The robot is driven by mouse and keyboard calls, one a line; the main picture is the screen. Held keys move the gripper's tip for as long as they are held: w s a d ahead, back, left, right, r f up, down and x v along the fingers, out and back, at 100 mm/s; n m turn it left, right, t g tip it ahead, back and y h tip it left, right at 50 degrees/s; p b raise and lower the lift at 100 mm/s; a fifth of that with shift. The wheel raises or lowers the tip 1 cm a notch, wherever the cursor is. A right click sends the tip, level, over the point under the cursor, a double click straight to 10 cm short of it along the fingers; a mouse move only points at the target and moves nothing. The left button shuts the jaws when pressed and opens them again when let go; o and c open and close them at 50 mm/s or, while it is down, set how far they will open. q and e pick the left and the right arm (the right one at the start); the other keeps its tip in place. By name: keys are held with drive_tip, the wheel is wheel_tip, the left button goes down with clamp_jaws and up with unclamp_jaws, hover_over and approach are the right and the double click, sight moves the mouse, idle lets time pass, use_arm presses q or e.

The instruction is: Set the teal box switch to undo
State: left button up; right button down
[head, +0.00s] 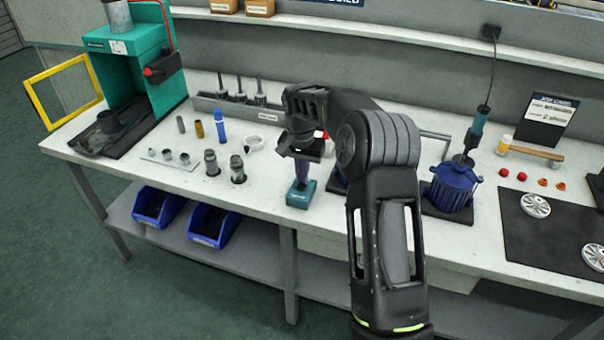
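A large teal box-shaped machine (135,60) stands at the left end of the bench, its front open. A dark switch-like part with a small red spot (160,68) sits on its right side; its setting is too small to read. A smaller teal block (300,194) stands on the bench near the middle, with a purple upright part (301,168) rising from it. My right gripper (303,150) is over this upright part and hides its top. I cannot tell whether its fingers touch it or are closed. My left gripper is out of view.
A yellow frame (62,90) projects from the teal machine's left. Several cylinders and metal parts stand left of my gripper. A blue motor-like pump (452,185) stands right of my arm, with a hanging corded tool (478,125) above it. Blue bins (213,226) sit on the lower shelf.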

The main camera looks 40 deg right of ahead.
sight(301, 186)
drive_tip(key=shift+s+f, duration=0.3)
drive_tip(key=shift+f, duration=0.3)
drive_tip(key=shift+s+a+f+b, duration=0.2)
drive_tip(key=shift+s+a+b, duration=0.15)
drive_tip(key=shift+a, duration=0.35)
drive_tip(key=shift+r, duration=0.1)
drive_tip(key=shift+r+p, duration=0.35)
drive_tip(key=shift+r, duration=0.25)
drive_tip(key=r+p, duration=0.1)
drive_tip(key=r, duration=0.2)
drive_tip(key=r+p, duration=0.1)
drive_tip(key=shift+w+d+r+p, duration=0.2)
drive_tip(key=shift+d+r+p, duration=0.05)
drive_tip(key=shift+r+p, duration=0.1)
drive_tip(key=shift+a+r+b, duration=0.15)
drive_tip(key=shift+r+b, duration=0.4)
wheel_tip(301, 186, up, 8)
drive_tip(key=shift+s+a+r, duration=0.15)
drive_tip(key=shift+s, duration=0.1)
